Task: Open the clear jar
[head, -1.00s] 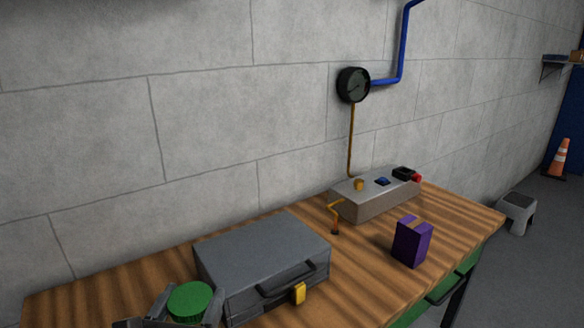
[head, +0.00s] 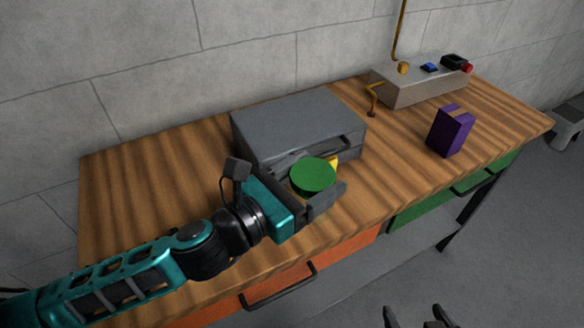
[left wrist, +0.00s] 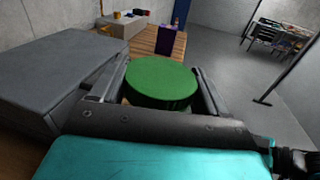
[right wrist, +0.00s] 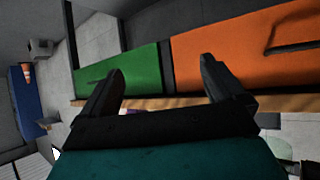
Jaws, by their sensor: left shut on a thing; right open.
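The jar's round green lid (head: 314,176) is in front of the grey case in the head view. My left gripper (head: 318,188) is shut on the jar, one finger on each side of it. The green lid also fills the middle of the left wrist view (left wrist: 161,82); the jar's clear body is mostly hidden below it. My right gripper (head: 418,316) is open and empty at the bottom edge of the head view, in front of the bench. Its two spread fingers show in the right wrist view (right wrist: 160,88), facing the drawer fronts.
A grey case (head: 290,120) with a yellow latch stands right behind the jar on the wooden bench (head: 130,190). A purple box (head: 450,131) and a control box (head: 415,86) stand to the right. Orange (head: 330,262) and green drawers (head: 430,205) are below the bench top.

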